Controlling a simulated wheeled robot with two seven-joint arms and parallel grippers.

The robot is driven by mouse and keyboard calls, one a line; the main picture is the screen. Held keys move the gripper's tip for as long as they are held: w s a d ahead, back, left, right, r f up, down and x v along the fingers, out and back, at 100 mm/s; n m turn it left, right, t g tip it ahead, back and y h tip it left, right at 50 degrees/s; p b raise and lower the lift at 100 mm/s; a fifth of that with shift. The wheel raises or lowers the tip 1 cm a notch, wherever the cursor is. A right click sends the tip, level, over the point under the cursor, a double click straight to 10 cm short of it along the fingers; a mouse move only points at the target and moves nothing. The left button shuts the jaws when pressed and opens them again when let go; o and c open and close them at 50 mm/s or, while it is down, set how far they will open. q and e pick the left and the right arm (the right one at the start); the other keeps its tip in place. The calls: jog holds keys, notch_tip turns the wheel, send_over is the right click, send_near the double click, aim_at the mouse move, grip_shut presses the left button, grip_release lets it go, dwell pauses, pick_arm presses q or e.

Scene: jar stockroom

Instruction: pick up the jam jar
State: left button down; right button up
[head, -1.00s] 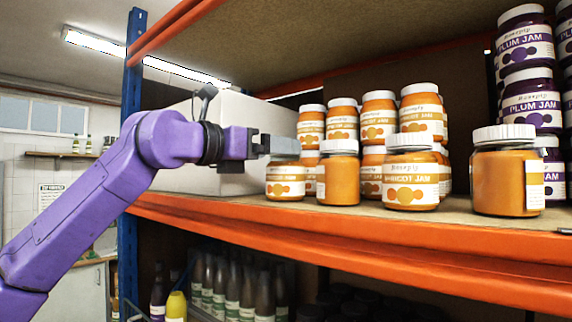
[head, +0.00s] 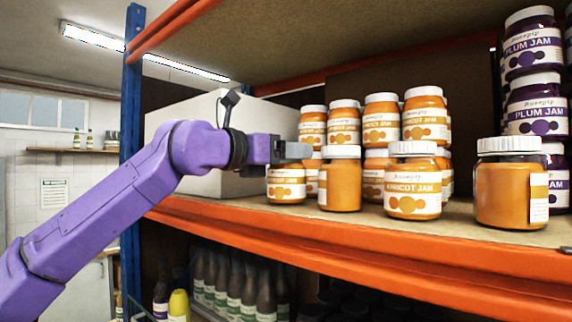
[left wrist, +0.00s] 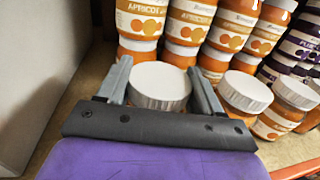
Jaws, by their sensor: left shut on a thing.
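An apricot jam jar (head: 286,185) stands at the left front of the jar group on the shelf. My left gripper (head: 294,151) reaches in from the left at its top and hides its lid in the head view. In the left wrist view its white lid (left wrist: 158,88) sits between the two fingers of my left gripper (left wrist: 160,82), which is shut on it. The jar looks upright, and I see no clear gap between it and the shelf. My right gripper is not in view.
Another apricot jar (head: 340,185) stands close to the right of the held one. Several stacked jars are behind. A white box (head: 215,110) is at the left and the upper shelf (head: 330,40) is overhead. An orange beam (head: 370,255) runs along the front edge.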

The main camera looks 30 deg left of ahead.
pick_arm(q)
notch_tip(320, 180, up, 3)
jog(key=shift+r+p, duration=0.2)
jog(key=shift+p, duration=0.1)
jog(key=s+d+r+b, duration=0.2)
jog(key=s+d+r, duration=0.1)
jog(key=s+r, duration=0.6)
jog(key=shift+s+d+r+b, duration=0.2)
jog(key=shift+s+r+b, duration=0.15)
jog(key=shift+s, duration=2)
jog(key=shift+f, duration=0.1)
